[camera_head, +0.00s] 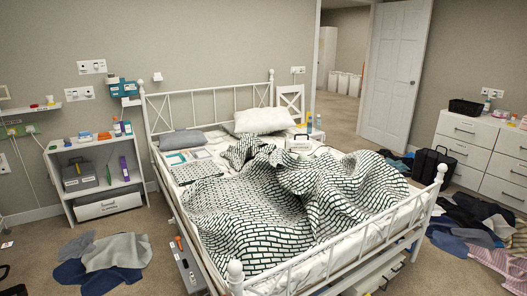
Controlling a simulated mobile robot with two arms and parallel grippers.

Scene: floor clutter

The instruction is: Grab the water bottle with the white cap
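Small bottles stand at the far right side of the bed. One is yellowish (309,126) and one beside it is pale bluish (318,122); their caps are too small to tell clearly. Another small bottle-like item (487,103) stands on the white dresser at the right, also too small to identify. I cannot tell which of these, if any, is the water bottle with the white cap. Neither of my grippers shows in the head view.
A white metal-framed bed (340,262) with a rumpled patterned blanket (250,215) fills the middle. A shelf (66,160) stands at left. Clothes lie on the floor at left (105,257) and right (465,225). A black case (432,170) stands by the dresser (466,153). The door (398,75) is open.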

